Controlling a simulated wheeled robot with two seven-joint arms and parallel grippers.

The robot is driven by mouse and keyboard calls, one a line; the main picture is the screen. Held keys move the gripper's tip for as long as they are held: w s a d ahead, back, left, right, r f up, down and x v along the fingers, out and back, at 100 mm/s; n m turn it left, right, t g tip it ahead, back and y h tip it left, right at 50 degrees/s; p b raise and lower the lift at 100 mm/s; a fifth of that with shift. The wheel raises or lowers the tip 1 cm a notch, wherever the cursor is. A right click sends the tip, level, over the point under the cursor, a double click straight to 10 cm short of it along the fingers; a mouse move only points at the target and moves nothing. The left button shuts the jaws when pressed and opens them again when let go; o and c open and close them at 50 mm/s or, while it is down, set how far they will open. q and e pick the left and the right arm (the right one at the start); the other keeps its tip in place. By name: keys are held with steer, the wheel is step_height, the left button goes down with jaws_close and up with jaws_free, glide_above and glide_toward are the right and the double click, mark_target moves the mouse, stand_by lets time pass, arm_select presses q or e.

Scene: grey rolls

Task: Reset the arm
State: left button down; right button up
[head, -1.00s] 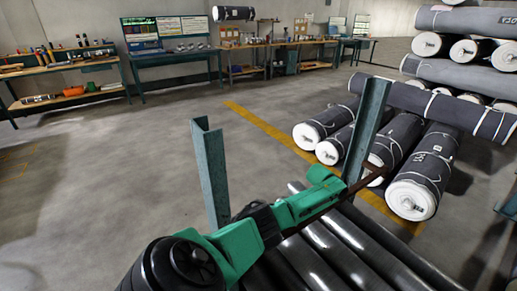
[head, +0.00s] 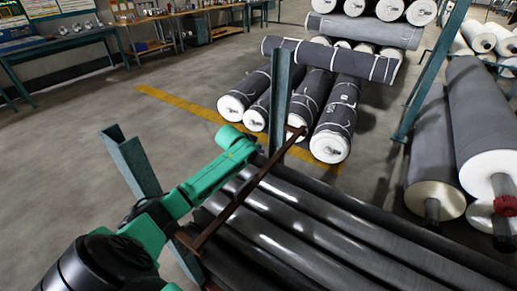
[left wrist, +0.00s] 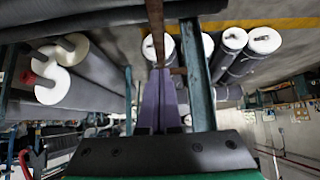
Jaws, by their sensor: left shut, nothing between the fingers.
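My left arm, green and black, comes in from the lower left in the head view. Its left gripper (head: 238,145) points up and away, close to a blue-grey upright post. In the left wrist view the fingers (left wrist: 158,85) are together with nothing between them. A rusty bar (head: 240,195) runs beside the arm in the head view and above the fingertips in the wrist view (left wrist: 155,25). I cannot tell whether the gripper touches it. My right gripper is not in view.
Long dark rolls (head: 300,225) lie below and right of the arm. Blue-grey posts stand left (head: 135,160) and right (head: 280,95) of the gripper. Grey rolls (head: 335,120) are stacked beyond, and large ones (head: 480,110) lie right. Open floor (head: 60,150) is left.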

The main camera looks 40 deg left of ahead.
arm_select(q)
steer(key=s+d+f+m+g+h, duration=0.1)
steer(key=s+d+f, duration=0.3)
steer(key=s+d, duration=0.25)
steer(key=s+d+f+m+g, duration=0.2)
steer(key=s+d+f, duration=0.2)
steer(key=s+d, duration=0.25)
steer(key=s+d+r+g, duration=0.2)
steer(key=s+d, duration=0.1)
steer(key=s, duration=1.3)
steer(key=s+f+g, duration=0.1)
steer(key=s+f, duration=0.1)
steer(key=f, duration=1.1)
steer(key=s+f+g, duration=0.1)
steer(key=s+f, duration=0.1)
steer(key=f, duration=1)
steer(key=s+a+f, duration=0.2)
steer(key=s+f, duration=1)
steer(key=s, duration=0.3)
steer(key=shift+s+a+f+g+y, duration=0.25)
steer(key=shift+s+a+g+y, duration=0.15)
